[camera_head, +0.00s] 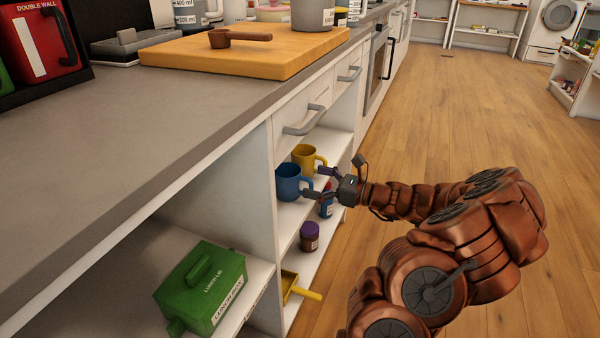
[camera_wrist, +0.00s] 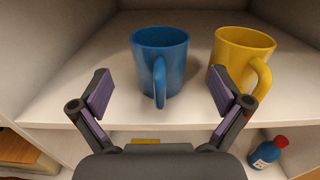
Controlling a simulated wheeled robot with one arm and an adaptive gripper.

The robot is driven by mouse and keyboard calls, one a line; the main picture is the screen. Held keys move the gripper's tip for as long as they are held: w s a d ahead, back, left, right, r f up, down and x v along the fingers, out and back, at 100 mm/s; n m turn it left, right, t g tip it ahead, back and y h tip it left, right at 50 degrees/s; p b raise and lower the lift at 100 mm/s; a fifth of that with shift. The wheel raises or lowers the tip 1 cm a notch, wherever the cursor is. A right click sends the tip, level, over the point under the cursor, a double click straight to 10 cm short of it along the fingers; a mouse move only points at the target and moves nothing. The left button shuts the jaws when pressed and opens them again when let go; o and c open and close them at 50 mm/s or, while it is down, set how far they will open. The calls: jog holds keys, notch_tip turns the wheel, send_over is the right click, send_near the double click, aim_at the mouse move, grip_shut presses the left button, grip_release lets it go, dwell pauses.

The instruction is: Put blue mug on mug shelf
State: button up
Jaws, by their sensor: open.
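The blue mug (camera_head: 287,182) stands upright on a white shelf (camera_head: 290,209) under the counter. A yellow mug (camera_head: 304,157) stands beside it on the same shelf. In the wrist view the blue mug (camera_wrist: 158,62) is just ahead, with its handle toward me. The yellow mug (camera_wrist: 238,57) is to its right, its handle near my right finger. My gripper (camera_head: 321,183) is open at the shelf's front. In the wrist view my gripper (camera_wrist: 160,92) has its fingers on either side of the blue mug's handle, with nothing held. The mug's far side is hidden.
On the shelf below are a blue bottle with a red cap (camera_wrist: 268,152) and a dark jar with a purple lid (camera_head: 309,237). A green lunch box (camera_head: 203,288) sits in the compartment to the left. A drawer handle (camera_head: 304,122) juts out above. The wooden floor (camera_head: 445,110) is clear.

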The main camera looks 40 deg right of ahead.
jog(key=p+v, duration=0.1)
jog(key=v, duration=0.4)
jog(key=shift+s+d, duration=0.2)
jog(key=shift+s, duration=0.05)
dwell(0.4)
